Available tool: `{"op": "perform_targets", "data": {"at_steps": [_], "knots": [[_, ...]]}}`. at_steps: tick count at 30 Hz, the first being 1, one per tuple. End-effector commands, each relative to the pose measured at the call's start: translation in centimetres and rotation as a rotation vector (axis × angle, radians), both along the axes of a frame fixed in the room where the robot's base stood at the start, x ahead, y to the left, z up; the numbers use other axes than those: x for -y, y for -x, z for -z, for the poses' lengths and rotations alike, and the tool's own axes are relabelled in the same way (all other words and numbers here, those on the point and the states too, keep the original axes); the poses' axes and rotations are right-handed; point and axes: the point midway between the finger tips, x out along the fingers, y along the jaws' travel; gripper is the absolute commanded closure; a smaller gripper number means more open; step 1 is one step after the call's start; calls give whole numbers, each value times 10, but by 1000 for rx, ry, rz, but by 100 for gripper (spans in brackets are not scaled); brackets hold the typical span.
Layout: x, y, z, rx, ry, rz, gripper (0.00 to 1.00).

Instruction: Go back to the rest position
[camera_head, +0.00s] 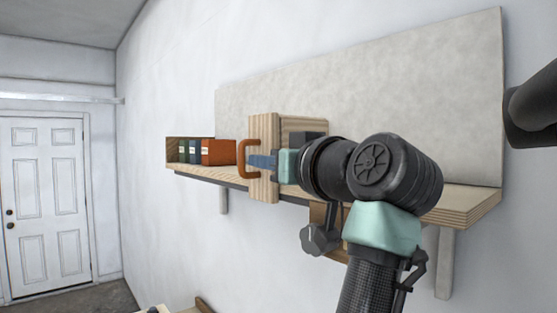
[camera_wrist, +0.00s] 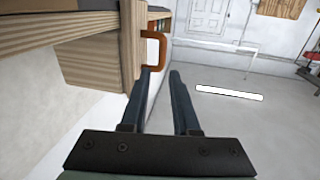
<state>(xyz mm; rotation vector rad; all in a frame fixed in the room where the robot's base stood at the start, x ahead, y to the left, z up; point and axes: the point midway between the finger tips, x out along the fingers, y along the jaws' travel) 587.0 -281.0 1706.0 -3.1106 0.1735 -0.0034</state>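My gripper (camera_head: 262,161) points left in the head view, in front of the wall shelf. Its blue-grey fingers stand close to an orange D-shaped handle (camera_head: 241,160) on an upright pale wood panel (camera_head: 264,128). In the wrist view the two fingers of my gripper (camera_wrist: 162,72) are apart with an empty gap between them. The orange handle (camera_wrist: 161,36) is just past the left fingertip; I cannot tell whether they touch. A wooden box body (camera_wrist: 85,65) joins the panel beneath the shelf. My arm hides part of the shelf and panel in the head view.
The wooden shelf (camera_head: 465,203) runs along the white wall, with green, blue and orange binders (camera_head: 218,152) at its left end. A grey board (camera_head: 420,100) stands behind. A white door (camera_head: 45,200) is far left. Floor (camera_wrist: 260,125) is open right of the fingers.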

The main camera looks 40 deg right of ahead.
Motion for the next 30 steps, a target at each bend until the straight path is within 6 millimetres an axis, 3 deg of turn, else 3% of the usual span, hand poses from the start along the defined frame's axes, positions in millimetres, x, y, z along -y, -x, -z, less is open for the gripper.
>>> {"op": "perform_targets", "data": {"at_steps": [22,26,29,30], "knots": [[-2,-2,2,0,1,0,71],[-32,-6,24,73,29,41,71],[-79,0,40,195,66,69,71],[-103,7,45,257,81,71,71]]}}
